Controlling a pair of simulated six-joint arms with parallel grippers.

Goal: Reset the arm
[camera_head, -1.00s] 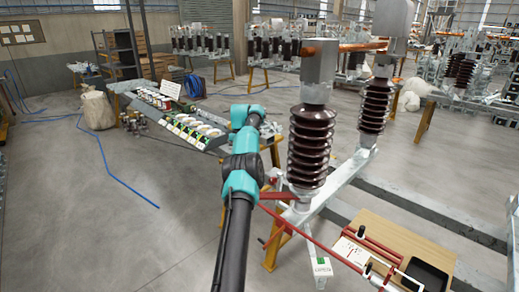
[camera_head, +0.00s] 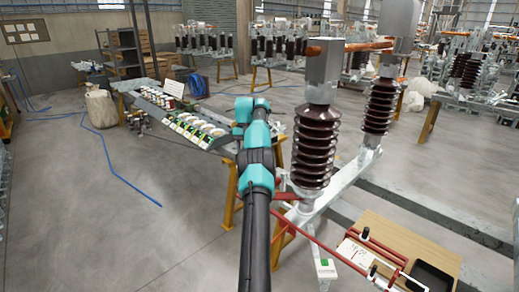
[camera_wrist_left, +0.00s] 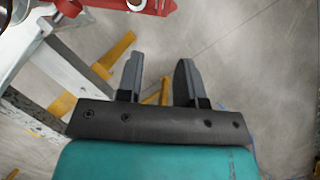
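One arm of mine, teal and black, rises from the bottom middle of the head view and bends at its far end beside the isolator. My left gripper (camera_wrist_left: 158,78) shows in the left wrist view with its two grey fingers well apart. Nothing is between them, and the floor shows through the gap. In the head view its fingers cannot be made out behind the arm. My right gripper is in neither view.
A ribbed brown isolator (camera_head: 313,146) on a metal frame stands just right of the arm. A parts bench (camera_head: 185,120) is behind left. A wooden board with a black tray (camera_head: 433,276) is at lower right. Open floor (camera_head: 110,220) lies left. Red parts (camera_wrist_left: 150,6) are near the left gripper.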

